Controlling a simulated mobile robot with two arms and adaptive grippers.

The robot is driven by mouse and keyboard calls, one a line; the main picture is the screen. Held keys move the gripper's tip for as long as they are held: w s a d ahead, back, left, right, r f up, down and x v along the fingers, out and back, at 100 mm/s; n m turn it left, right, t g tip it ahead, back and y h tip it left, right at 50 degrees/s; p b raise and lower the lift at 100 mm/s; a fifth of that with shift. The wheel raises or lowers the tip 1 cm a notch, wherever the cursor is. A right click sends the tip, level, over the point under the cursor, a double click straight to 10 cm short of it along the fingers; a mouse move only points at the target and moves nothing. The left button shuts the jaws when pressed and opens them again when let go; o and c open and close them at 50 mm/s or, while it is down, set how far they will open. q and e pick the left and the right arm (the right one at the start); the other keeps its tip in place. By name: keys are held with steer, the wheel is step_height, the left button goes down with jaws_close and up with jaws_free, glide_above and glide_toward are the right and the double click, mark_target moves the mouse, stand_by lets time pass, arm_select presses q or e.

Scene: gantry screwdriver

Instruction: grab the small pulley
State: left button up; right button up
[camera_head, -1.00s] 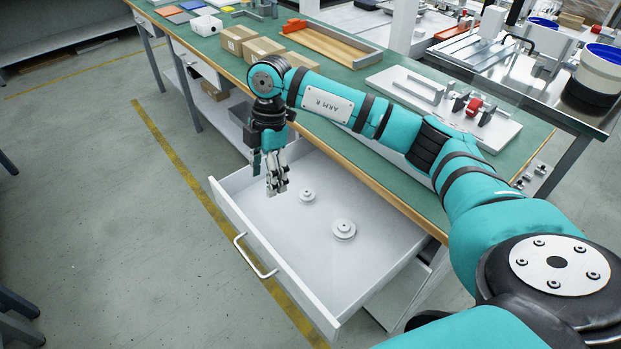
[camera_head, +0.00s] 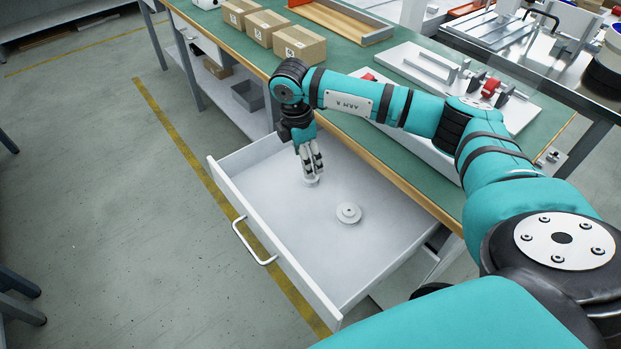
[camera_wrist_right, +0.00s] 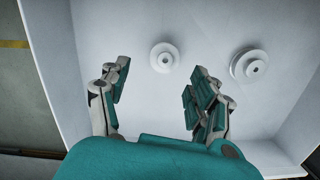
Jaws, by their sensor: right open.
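The small pulley (camera_head: 312,181) is a white disc on the floor of the open drawer (camera_head: 262,165). In the head view my right gripper (camera_head: 311,172) is right over it and partly hides it. In the right wrist view the small pulley (camera_wrist_right: 164,57) lies beyond and between the two open fingers (camera_wrist_right: 158,85), with nothing between them. A larger white pulley (camera_head: 348,213) lies nearby in the drawer, and it also shows in the right wrist view (camera_wrist_right: 249,65). My left gripper is not in view.
The drawer's front wall with its handle (camera_head: 254,243) and its side walls surround the pulleys. The green workbench (camera_head: 340,62) edge runs behind my right arm. Cardboard boxes (camera_head: 268,28) and a fixture plate (camera_head: 440,75) stand on the bench.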

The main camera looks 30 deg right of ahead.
steer(key=f, duration=0.3)
steer(key=d+f, duration=0.1)
steer(key=shift+s+f+b, duration=0.2)
steer(key=shift+s+b, duration=0.1)
steer(key=shift+s, duration=0.1)
steer(key=shift+f, duration=0.45)
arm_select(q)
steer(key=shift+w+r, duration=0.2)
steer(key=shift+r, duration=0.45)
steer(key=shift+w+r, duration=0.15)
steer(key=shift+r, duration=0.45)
arm_select(e)
steer(key=c, duration=1.1)
steer(key=shift+r, duration=0.15)
